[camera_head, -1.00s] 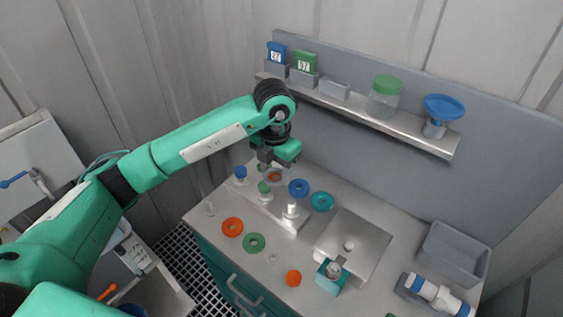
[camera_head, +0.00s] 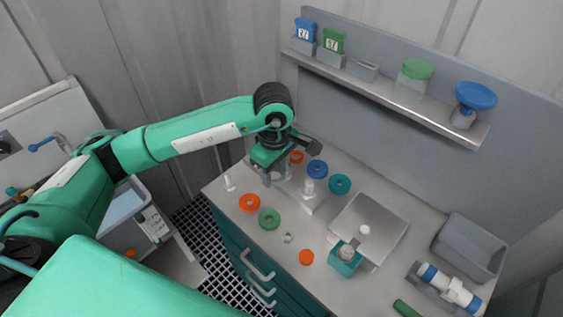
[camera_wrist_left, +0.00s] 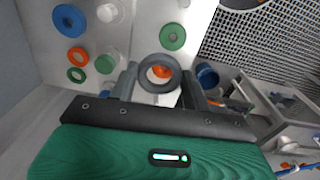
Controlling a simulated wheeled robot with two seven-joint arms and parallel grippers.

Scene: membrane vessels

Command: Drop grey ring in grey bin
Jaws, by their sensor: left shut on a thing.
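The grey ring (camera_wrist_left: 143,73) is held between the fingertips of my left gripper (camera_wrist_left: 160,84) in the left wrist view. Its hole faces the camera, and an orange thing shows through it. In the head view my left gripper (camera_head: 275,172) is above the back left part of the bench, beside the small pegged block. I cannot make out the ring there. The grey bin (camera_head: 447,243) is an open, empty-looking tray at the right end of the bench, well apart from the gripper. My right gripper is not in view.
Blue (camera_head: 317,169), teal (camera_head: 340,184), orange (camera_head: 250,203) and green (camera_head: 269,219) rings lie around the bench. A grey plate (camera_head: 385,222) and a teal holder (camera_head: 344,260) stand between gripper and bin. A shelf (camera_head: 400,107) with jars runs behind. A blue-white valve (camera_head: 448,287) stands before the bin.

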